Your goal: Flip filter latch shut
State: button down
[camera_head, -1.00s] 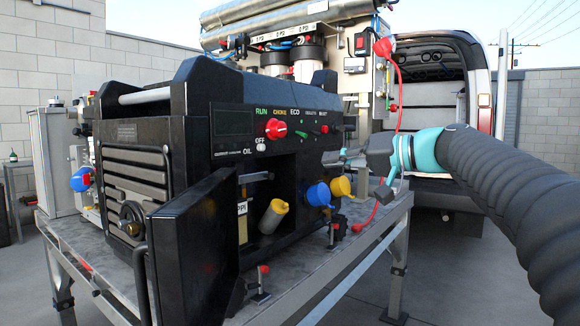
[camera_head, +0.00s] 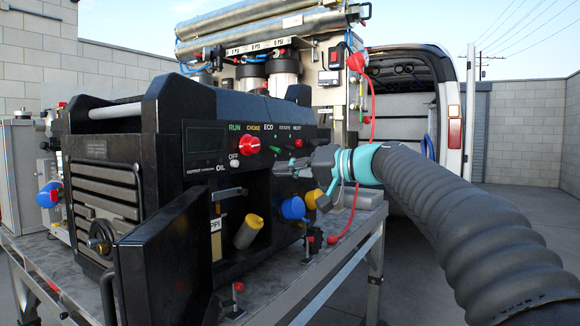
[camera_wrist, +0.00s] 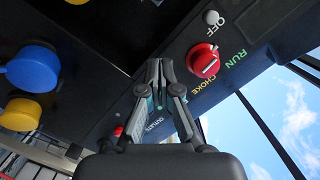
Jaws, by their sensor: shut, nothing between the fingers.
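The black generator (camera_head: 197,110) stands on a metal table, its front door (camera_head: 160,262) swung open. I cannot tell for sure which part is the filter latch. My gripper (camera_head: 284,169) is shut and empty at the front panel, right of the lever and below the switch row. In the wrist view my gripper (camera_wrist: 157,62) points at the black panel, near the red choke knob (camera_wrist: 203,61); contact cannot be told.
Blue (camera_head: 293,208) and yellow (camera_head: 314,198) caps sit just below my gripper. A red cable (camera_head: 371,120) hangs behind it to the table (camera_head: 335,262). A membrane rig (camera_head: 322,80) and a van (camera_head: 425,100) stand behind. Open ground lies at right.

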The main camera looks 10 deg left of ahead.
aim_at(231, 194)
jog(key=s+a+f, duration=0.1)
jog(key=a+f, duration=0.2)
jog(key=a, duration=0.2)
jog(key=shift+s+a, duration=0.15)
jog(key=shift+a, duration=0.05)
